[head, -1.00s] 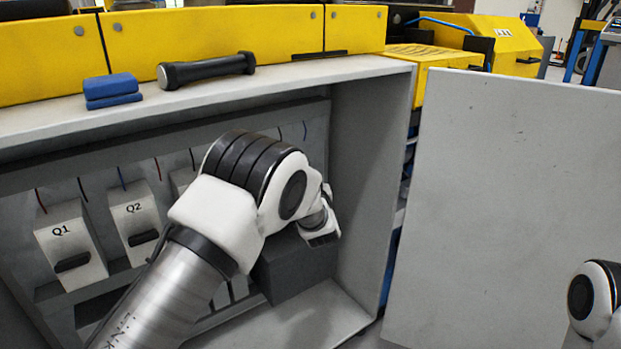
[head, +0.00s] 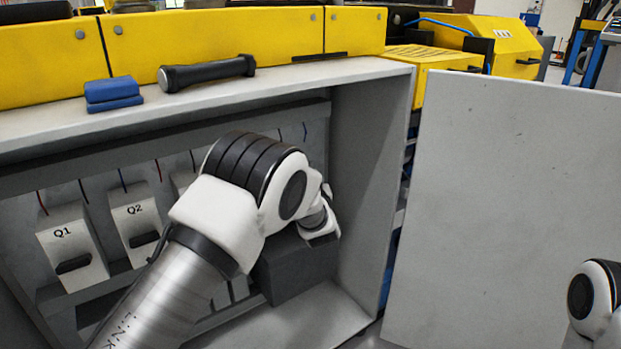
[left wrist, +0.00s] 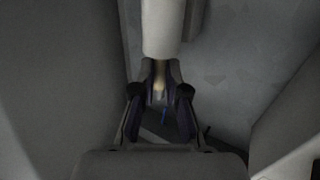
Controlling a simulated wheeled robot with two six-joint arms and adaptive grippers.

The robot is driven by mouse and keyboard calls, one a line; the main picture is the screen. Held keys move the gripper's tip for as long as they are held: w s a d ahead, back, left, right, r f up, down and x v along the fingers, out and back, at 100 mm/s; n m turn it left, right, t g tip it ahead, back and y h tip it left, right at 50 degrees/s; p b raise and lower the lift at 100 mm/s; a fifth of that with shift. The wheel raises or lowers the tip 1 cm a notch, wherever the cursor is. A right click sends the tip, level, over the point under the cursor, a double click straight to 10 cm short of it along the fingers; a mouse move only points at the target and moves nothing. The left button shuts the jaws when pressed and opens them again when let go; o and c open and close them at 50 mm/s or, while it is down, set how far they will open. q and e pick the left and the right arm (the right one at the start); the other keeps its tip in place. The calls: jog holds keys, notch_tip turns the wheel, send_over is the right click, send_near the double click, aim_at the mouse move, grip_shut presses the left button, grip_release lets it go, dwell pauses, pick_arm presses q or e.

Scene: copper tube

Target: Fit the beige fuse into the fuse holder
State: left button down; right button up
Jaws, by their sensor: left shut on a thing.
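In the left wrist view my left gripper (left wrist: 160,80) is shut on a small beige piece, which I take for the beige fuse (left wrist: 159,74). Most of it is hidden between the dark fingers. A pale cylinder (left wrist: 161,27) comes down from the top edge and ends right at the fingertips. I cannot tell whether it is part of the fuse or of something else. In the head view my left arm reaches into the open grey cabinet, and its gripper is hidden. I cannot make out the fuse holder. My right gripper is out of view.
A dark grey box (head: 298,267) sits inside the cabinet by its right wall. Switch units Q1 (head: 65,240) and Q2 (head: 136,226) are at the left. The open door (head: 510,200) stands at the right. A blue block (head: 112,94) and a black-handled tool (head: 207,73) lie on top.

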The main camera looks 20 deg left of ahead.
pick_arm(q)
jog(key=shift+p, duration=0.35)
dwell(0.5)
jog(key=shift+f+b, duration=0.45)
jog(key=shift+f, duration=0.2)
jog(key=c, duration=1.1)
grip_release()
jog(key=shift+f, duration=0.1)
jog(key=v, duration=0.7)
jog(key=shift+s+d, duration=0.1)
jog(key=shift+s, duration=0.15)
jog(key=shift+f, duration=0.1)
